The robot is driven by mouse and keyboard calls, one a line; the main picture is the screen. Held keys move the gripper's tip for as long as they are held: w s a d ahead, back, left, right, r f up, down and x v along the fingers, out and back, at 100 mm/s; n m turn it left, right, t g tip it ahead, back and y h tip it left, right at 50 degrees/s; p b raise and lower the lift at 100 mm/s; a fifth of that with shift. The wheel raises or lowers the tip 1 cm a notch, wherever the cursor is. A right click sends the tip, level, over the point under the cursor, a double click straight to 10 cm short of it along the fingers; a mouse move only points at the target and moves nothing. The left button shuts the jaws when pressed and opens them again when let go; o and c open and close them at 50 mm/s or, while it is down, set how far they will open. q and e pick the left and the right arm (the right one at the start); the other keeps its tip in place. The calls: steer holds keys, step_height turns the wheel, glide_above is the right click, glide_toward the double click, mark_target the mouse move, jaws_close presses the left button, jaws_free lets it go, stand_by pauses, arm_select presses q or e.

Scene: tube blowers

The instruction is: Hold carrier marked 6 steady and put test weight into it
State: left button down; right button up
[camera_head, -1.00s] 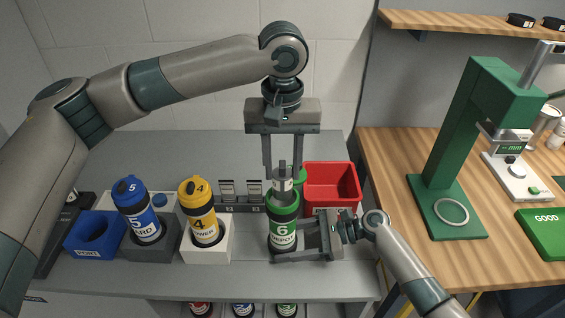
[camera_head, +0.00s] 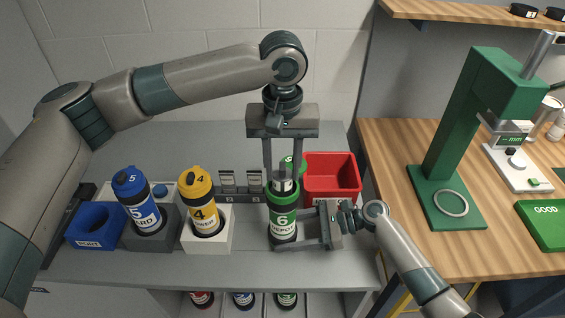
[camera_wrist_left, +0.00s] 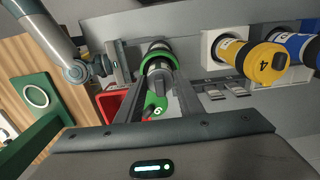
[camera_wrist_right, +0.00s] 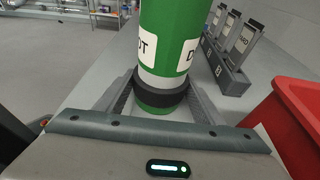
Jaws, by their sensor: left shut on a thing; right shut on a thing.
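The green carrier marked 6 (camera_head: 282,222) stands upright on the grey bench, its lid (camera_head: 294,162) open at the back. My right gripper (camera_head: 287,232) is shut around its lower body; the right wrist view shows the fingers at a dark band on the green carrier (camera_wrist_right: 165,60). My left gripper (camera_head: 282,180) is above the carrier, pointing down, shut on the grey test weight (camera_head: 282,172). The weight's lower part is hidden inside the carrier's mouth. In the left wrist view the weight (camera_wrist_left: 158,70) sits between the fingers, in line with the green rim.
A red bin (camera_head: 333,180) is close behind right. Small labelled plates (camera_head: 240,182) stand behind. A green press (camera_head: 460,130) is on the wooden table.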

arm_select(q)
steer(key=shift+f, duration=0.65)
steer(key=shift+f, duration=0.15)
steer(key=c, duration=1.1)
jaws_free()
step_height(320, 180, up, 12)
